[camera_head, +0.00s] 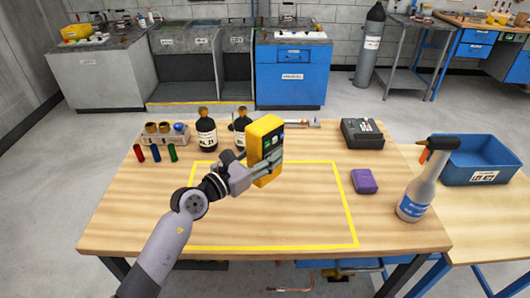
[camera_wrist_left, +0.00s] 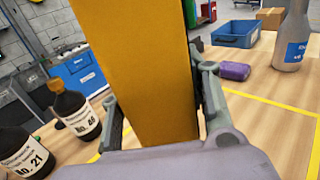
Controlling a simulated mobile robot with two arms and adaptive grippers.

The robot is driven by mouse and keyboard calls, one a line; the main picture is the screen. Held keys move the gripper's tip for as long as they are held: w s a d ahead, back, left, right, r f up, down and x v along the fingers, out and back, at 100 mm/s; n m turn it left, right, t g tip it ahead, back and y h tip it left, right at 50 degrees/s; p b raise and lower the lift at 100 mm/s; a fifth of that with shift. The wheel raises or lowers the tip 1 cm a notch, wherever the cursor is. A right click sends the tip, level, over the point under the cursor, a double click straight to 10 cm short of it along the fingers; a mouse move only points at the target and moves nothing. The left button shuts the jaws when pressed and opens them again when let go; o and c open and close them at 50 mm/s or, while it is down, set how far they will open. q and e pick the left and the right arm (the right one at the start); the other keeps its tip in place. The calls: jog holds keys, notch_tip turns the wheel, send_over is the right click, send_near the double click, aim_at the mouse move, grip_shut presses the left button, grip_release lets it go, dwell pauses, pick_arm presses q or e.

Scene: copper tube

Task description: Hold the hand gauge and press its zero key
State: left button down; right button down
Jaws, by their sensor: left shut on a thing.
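The hand gauge (camera_head: 264,142) is a yellow box-shaped device with a dark face and small coloured keys. My left gripper (camera_head: 250,173) is shut on it and holds it upright, slightly tilted, above the table. In the left wrist view the gauge's plain yellow back (camera_wrist_left: 140,65) fills the middle between my fingers (camera_wrist_left: 160,115). The keys are too small to tell apart, and the gripper partly covers the face. My right gripper is in neither view.
Two dark bottles (camera_head: 206,133) and a rack with brown caps (camera_head: 163,135) stand behind, left. A black device (camera_head: 362,134), purple block (camera_head: 364,181), spray bottle (camera_head: 416,190) and blue bin (camera_head: 478,161) are to the right. The yellow-taped area (camera_head: 310,215) is clear.

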aim_at(265, 180)
pick_arm(q)
jog(key=shift+f+b, duration=3.75)
jog(key=shift+f, duration=0.85)
jog(key=shift+f, duration=0.1)
jog(key=shift+s+f, duration=0.15)
jog(key=shift+f, duration=0.25)
dwell(1.1)
